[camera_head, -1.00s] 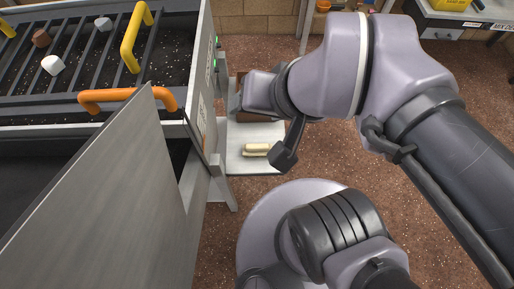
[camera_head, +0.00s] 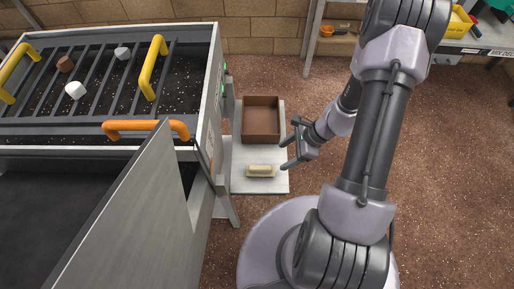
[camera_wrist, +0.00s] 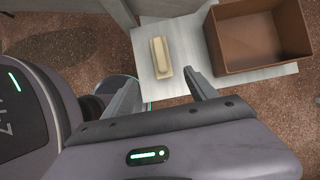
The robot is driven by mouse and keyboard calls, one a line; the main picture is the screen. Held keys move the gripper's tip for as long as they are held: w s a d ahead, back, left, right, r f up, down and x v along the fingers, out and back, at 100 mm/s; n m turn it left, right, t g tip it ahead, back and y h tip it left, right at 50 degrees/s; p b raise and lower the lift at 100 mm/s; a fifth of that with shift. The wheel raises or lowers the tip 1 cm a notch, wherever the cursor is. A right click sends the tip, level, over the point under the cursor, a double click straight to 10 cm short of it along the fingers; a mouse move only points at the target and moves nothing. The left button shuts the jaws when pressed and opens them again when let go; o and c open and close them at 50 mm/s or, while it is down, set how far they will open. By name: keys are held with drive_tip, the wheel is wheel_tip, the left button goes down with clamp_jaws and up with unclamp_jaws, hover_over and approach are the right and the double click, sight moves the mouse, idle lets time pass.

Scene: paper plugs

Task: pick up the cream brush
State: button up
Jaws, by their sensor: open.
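The cream brush (camera_head: 261,171) lies flat on the front part of a small pale shelf (camera_head: 240,183) beside the machine. In the wrist view the brush (camera_wrist: 161,57) lies beyond my fingertips, toward the left finger's side. My gripper (camera_head: 287,150) is to the right of the brush in the head view, with its fingers pointing left toward the shelf. In the wrist view my gripper (camera_wrist: 163,83) is open, with its two fingers wide apart and nothing between them. The brush is not touched.
A brown open box (camera_head: 262,104) stands on the shelf behind the brush; the wrist view shows it empty. The machine's grey side wall (camera_head: 207,120) rises left of the shelf. A workbench with a yellow bin (camera_head: 458,22) stands at the back right. The brown floor to the right is clear.

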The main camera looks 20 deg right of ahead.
sight(266, 168)
drive_tip(key=b+x, duration=0.5)
drive_tip(key=x, duration=0.6)
drive_tip(key=shift+s+a+f, duration=0.1)
drive_tip(key=shift+f, duration=0.15)
drive_tip(key=x, duration=0.2)
drive_tip(key=b+x, duration=0.1)
drive_tip(key=x, duration=0.1)
drive_tip(key=a+b+x, duration=0.1)
drive_tip(key=x, duration=0.1)
drive_tip(key=shift+w+a+r, duration=0.1)
drive_tip(key=shift+w+r, duration=0.2)
drive_tip(key=shift+w, duration=0.1)
drive_tip(key=shift+c, duration=0.5)
drive_tip(key=shift+r, duration=0.1)
clamp_jaws()
